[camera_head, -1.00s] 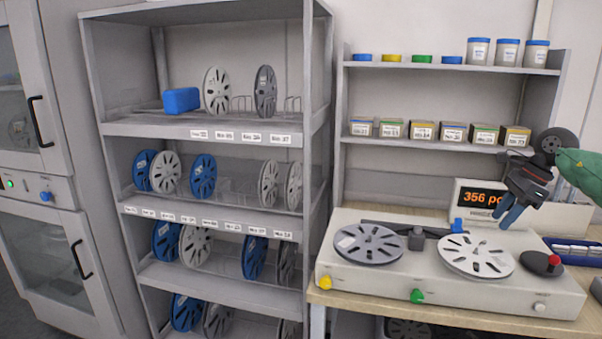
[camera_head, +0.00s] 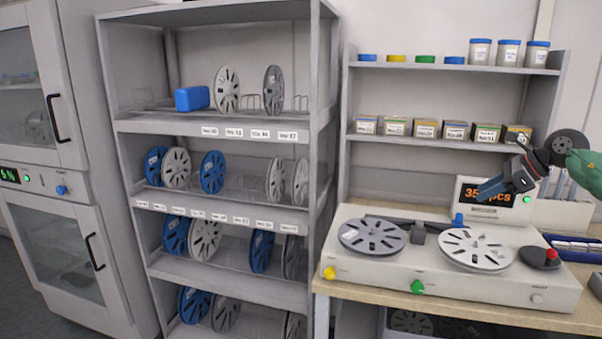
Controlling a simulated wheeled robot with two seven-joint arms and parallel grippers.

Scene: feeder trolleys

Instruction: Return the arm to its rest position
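My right gripper (camera_head: 492,189) comes in from the right edge on a dark wrist with a green arm link. It hangs in the air in front of the counter's display and hides part of its digits. Its blue fingers point left and appear close together; I see nothing held between them, but their gap is not clear from this angle. My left gripper is not in view.
A reel counter (camera_head: 440,283) with a grey reel (camera_head: 372,236) and a white reel (camera_head: 475,249) stands on the wooden bench below the gripper. A wall shelf (camera_head: 440,144) with small boxes is behind. A reel rack (camera_head: 225,206) stands left, a glass-door cabinet (camera_head: 62,190) further left.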

